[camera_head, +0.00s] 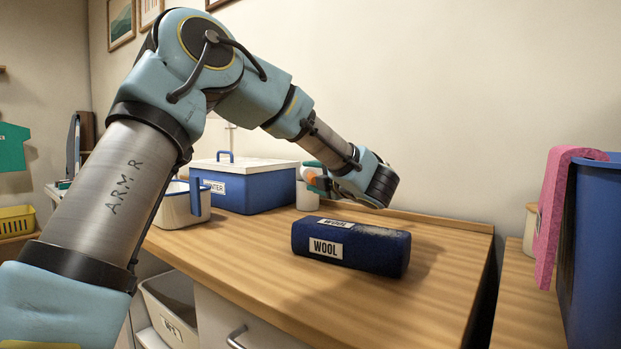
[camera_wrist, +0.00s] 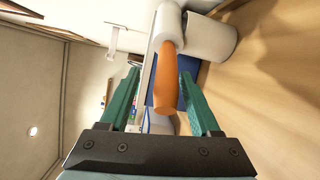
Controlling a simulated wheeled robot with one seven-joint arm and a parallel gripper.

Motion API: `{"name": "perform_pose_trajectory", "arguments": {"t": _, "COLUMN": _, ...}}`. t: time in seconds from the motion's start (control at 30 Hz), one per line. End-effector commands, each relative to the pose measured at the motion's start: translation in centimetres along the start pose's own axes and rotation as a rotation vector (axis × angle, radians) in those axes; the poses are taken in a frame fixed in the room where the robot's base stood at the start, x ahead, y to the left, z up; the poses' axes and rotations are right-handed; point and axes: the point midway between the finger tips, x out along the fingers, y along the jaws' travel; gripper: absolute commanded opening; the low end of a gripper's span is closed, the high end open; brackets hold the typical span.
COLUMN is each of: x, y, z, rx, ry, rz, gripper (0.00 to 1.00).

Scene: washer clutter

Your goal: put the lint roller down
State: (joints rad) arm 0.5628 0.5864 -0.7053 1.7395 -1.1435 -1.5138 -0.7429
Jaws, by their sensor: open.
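The lint roller has an orange handle and a white roll. In the wrist view the lint roller (camera_wrist: 166,82) has its handle between the two green fingers of my gripper (camera_wrist: 160,74), nearer the right finger. The fingers are open, with a gap visible on the left of the handle. In the head view the lint roller (camera_head: 310,172) shows only partly, at the tip of my gripper (camera_head: 322,182) above the back of the wooden counter (camera_head: 250,262). I cannot tell what the roller rests on.
A white cylinder (camera_wrist: 211,40) appears beside the roll; it also shows in the head view (camera_head: 306,198). A blue bin with a white lid (camera_head: 255,190) and a white-and-blue tub (camera_head: 176,210) stand left. A dark blue WOOL block (camera_head: 372,250) lies in front. The counter's front is clear.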

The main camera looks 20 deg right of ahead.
Motion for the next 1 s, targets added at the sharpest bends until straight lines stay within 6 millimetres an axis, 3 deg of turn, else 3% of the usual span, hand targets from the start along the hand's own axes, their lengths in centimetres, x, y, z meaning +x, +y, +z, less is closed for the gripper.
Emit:
{"name": "perform_pose_trajectory", "arguments": {"t": 0.3, "x": -7.0, "y": -0.2, "z": 0.1, "rx": 0.000, "ry": -0.007, "rz": 0.000, "gripper": 0.64}}
{"name": "perform_pose_trajectory", "arguments": {"t": 0.5, "x": -10.0, "y": -0.2, "z": 0.1, "rx": 0.001, "ry": -0.004, "rz": 0.000, "gripper": 0.64}}
{"name": "perform_pose_trajectory", "arguments": {"t": 0.7, "x": -11.0, "y": -0.1, "z": 0.0, "rx": 0.002, "ry": -0.003, "rz": -0.001, "gripper": 0.64}}
{"name": "perform_pose_trajectory", "arguments": {"t": 1.0, "x": -11.0, "y": -0.1, "z": 0.0, "rx": 0.001, "ry": -0.002, "rz": -0.001, "gripper": 0.64}}
